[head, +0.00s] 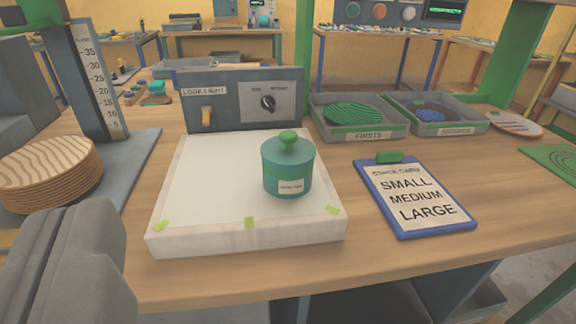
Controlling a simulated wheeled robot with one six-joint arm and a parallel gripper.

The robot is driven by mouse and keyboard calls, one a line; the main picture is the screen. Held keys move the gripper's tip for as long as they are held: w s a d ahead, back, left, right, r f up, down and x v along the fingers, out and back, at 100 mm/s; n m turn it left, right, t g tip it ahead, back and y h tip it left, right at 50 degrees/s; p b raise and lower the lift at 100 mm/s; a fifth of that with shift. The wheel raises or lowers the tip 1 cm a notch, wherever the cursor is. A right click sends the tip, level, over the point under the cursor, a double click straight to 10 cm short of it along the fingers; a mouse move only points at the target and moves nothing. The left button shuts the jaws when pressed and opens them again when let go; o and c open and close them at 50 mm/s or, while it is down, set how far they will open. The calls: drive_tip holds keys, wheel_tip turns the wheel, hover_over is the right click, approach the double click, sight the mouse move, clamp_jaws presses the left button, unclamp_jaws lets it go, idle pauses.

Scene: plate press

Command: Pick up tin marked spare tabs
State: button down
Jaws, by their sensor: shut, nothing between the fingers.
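A teal round tin (288,167) with a green knob on its lid stands upright on the white top of the light box (195,190). A small white label is on its front; its print is too small to read surely. My gripper (85,212) shows as a grey shape at the lower left. It is shut and empty, well to the left of the tin and apart from it. No other tin shows clearly nearby.
A clipboard (414,197) listing small, medium, large lies right of the light box. Behind it are trays marked firsts (368,135) and seconds (459,128). A control box (243,98) stands behind the tin. Striped round plates (50,180) are stacked left beside a ruler (98,85).

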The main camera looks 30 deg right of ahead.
drive_tip(key=c, duration=2.1)
unclamp_jaws()
drive_tip(key=o, duration=0.7)
drive_tip(key=shift+w+d+r, duration=0.1)
drive_tip(key=shift+w+r, duration=0.05)
drive_tip(key=shift+w, duration=0.25)
drive_tip(key=o, duration=1.3)
drive_tip(key=w+g, duration=0.1)
drive_tip(key=w, duration=0.1)
drive_tip(key=w+d+r+g, duration=0.1)
drive_tip(key=w, duration=0.1)
drive_tip(key=w+d+g+h, duration=0.1)
drive_tip(key=w, duration=0.1)
drive_tip(key=shift+w+d+r+g, duration=0.15)
drive_tip(key=shift+r+g, duration=0.05)
drive_tip(key=shift+g, duration=0.1)
drive_tip(key=m+g+y, duration=0.1)
drive_tip(key=m+g, duration=0.1)
drive_tip(key=g, duration=1.2)
hover_over(288, 151)
drive_tip(key=f, duration=1.2)
drive_tip(key=shift+w+a, duration=0.2)
drive_tip(key=shift+w, duration=0.05)
drive_tip(key=shift+w+d+f, duration=0.1)
drive_tip(key=shift+d+f, duration=0.1)
drive_tip(key=shift+f, duration=1.1)
drive_tip(key=shift+d+f, duration=0.2)
drive_tip(key=shift+f, duration=1.1)
